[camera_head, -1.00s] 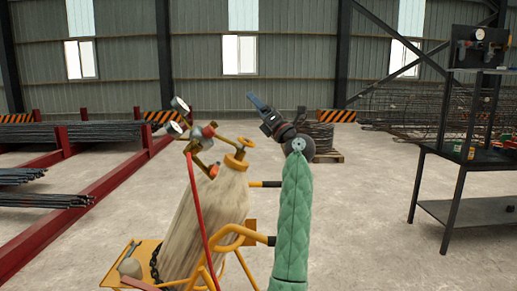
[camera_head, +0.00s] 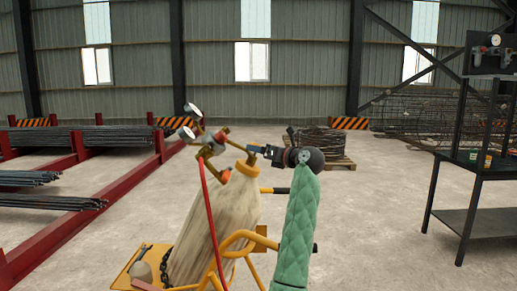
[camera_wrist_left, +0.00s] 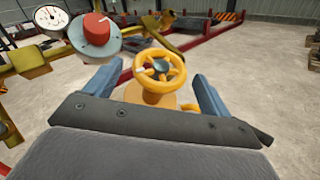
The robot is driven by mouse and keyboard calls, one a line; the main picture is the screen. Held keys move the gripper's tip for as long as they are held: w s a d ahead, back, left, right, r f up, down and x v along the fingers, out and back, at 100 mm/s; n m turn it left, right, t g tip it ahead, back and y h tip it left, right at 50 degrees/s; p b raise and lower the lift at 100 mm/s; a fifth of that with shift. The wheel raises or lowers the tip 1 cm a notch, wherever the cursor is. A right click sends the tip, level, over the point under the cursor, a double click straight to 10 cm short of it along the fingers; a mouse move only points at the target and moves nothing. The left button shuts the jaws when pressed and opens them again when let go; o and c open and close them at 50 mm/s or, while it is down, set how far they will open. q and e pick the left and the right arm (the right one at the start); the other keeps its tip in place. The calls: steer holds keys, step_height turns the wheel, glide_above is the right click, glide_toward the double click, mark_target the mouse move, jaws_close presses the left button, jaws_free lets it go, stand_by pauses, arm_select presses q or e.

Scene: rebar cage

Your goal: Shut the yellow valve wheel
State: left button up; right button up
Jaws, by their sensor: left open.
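The yellow valve wheel (camera_wrist_left: 176,66) has spokes and a grey-green hub. It sits on the yellow neck (camera_head: 247,169) of a tall beige gas cylinder (camera_head: 215,222). In the left wrist view, the wheel shows ahead, between the two blue fingers of my left gripper (camera_wrist_left: 158,76). The fingers are apart, one on each side; I cannot tell whether they touch the rim. In the head view, my left gripper (camera_head: 257,149) points left at the cylinder top and mostly hides the wheel. My right gripper is not in view.
A brass regulator with a red knob (camera_wrist_left: 96,29) and white gauges (camera_head: 187,132) stands left of the wheel. A red hose (camera_head: 209,215) hangs from it. The cylinder stands on a yellow cart (camera_head: 240,238). A black shelf (camera_head: 470,160) is at right. Open floor lies between.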

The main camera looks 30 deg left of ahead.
arm_select(q)
steer(key=shift+w+a, duration=0.25)
steer(key=shift+a, duration=0.9)
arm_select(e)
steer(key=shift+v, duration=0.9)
arm_select(q)
steer(key=shift+c, duration=0.2)
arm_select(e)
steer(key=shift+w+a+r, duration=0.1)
arm_select(q)
steer(key=c, duration=0.9)
steer(key=shift+t+p, duration=0.3)
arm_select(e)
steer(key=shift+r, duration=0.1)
